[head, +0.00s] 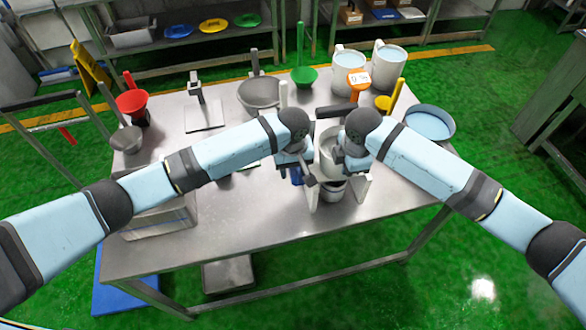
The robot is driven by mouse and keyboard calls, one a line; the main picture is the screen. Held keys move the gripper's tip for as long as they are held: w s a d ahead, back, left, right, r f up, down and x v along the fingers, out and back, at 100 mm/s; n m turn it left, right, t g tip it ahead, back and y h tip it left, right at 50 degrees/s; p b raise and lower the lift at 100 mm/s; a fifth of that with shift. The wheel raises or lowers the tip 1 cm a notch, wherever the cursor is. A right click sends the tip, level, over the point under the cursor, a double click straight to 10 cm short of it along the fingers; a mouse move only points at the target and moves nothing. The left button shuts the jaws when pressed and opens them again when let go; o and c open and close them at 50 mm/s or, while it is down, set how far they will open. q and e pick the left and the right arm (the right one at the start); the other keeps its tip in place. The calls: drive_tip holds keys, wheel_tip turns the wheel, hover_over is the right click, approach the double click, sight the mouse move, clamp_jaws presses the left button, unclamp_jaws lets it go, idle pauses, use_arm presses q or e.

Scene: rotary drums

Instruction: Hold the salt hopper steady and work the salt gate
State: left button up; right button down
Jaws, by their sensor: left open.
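The salt hopper (329,146) appears to be the pale grey vessel in a white stand (362,191) near the table's front edge. My arms hide much of it. A small metal container (333,189) sits low between the stand's legs. My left gripper (309,178) is open at the stand's left side; I cannot tell whether it touches it. My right gripper (341,155) is at the hopper's right side, and its fingers are too hidden to tell open from shut. I cannot make out the salt gate clearly.
A small stand (204,116) is at back left. The table's front middle is clear.

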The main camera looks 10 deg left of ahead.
use_arm(q)
drive_tip(key=shift+f, duration=0.5)
drive_tip(key=shift+c, duration=0.4)
clamp_jaws()
drive_tip(key=shift+s+a, duration=0.25)
drive_tip(key=shift+a, duration=0.4)
drive_tip(key=shift+s+a, duration=0.2)
drive_tip(key=shift+a, duration=0.4)
drive_tip(key=shift+s+a, duration=0.25)
drive_tip(key=shift+a, duration=0.4)
drive_tip(key=shift+o, duration=0.4)
unclamp_jaws()
drive_tip(key=shift+d+r, duration=0.1)
drive_tip(key=shift+r, duration=0.05)
wheel_tip(320, 180, up, 12)
drive_tip(key=shift+s, duration=0.1)
drive_tip(key=shift+c, duration=0.4)
